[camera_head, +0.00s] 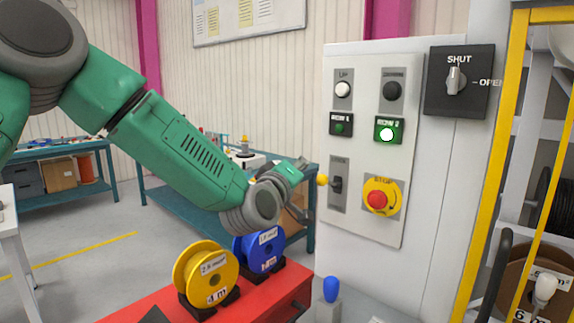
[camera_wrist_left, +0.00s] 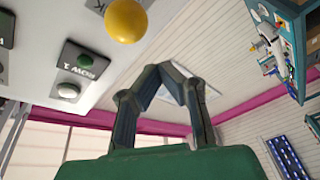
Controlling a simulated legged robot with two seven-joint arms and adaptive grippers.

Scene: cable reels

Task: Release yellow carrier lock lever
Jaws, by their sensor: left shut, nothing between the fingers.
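The lock lever, with a yellow ball knob (camera_head: 322,180), sticks out from its plate on the left side of the grey control panel. In the left wrist view the yellow knob (camera_wrist_left: 126,20) shows large at the top, apart from the fingers. My left gripper (camera_head: 303,188) is just left of the knob in the head view. In the left wrist view its fingers (camera_wrist_left: 167,72) come together at the tips with nothing between them, below and right of the knob. Whether it touches the lever is hard to tell in the head view. My right gripper is out of view.
Below the arm, yellow (camera_head: 206,274) and blue (camera_head: 262,249) reels sit on a red surface. A yellow frame post (camera_head: 497,150) stands right.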

